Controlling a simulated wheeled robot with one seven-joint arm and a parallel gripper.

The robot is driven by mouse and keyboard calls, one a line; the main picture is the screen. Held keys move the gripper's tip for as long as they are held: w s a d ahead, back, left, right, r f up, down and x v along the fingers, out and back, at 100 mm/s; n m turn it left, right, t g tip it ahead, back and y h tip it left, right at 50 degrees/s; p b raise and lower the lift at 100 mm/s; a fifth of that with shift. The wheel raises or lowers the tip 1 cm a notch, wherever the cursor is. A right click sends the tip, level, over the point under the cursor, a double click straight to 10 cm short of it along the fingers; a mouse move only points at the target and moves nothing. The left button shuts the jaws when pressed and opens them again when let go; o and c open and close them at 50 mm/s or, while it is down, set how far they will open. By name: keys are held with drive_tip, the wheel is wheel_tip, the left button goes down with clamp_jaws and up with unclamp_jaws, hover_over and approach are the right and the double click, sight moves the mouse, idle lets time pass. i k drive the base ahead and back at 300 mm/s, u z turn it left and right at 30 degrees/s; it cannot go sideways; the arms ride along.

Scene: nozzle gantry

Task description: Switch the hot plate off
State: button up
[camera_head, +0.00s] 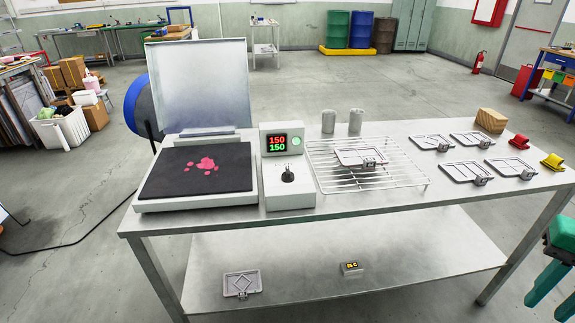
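The display (277,143) reads 150 in red above 150 in green. A round green button or light (297,141) sits right of the display. A black knob (288,174) is on the lower face, its pointer roughly upright. My gripper (549,296) is at the lower right edge, partly cut off, with teal fingers apart and nothing seen between them, far from the knob.
A wire rack (405,180) with a small metal frame on it stands right of the control box, two grey cylinders (328,121) behind. Several metal frames, a wooden block (490,120) and red and yellow clips lie farther right. The table's front edge is mostly clear.

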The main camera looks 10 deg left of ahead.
sight(288, 177)
drive_tip(key=u, duration=0.05)
drive_tip(key=i, duration=1)
drive_tip(key=z, duration=0.05)
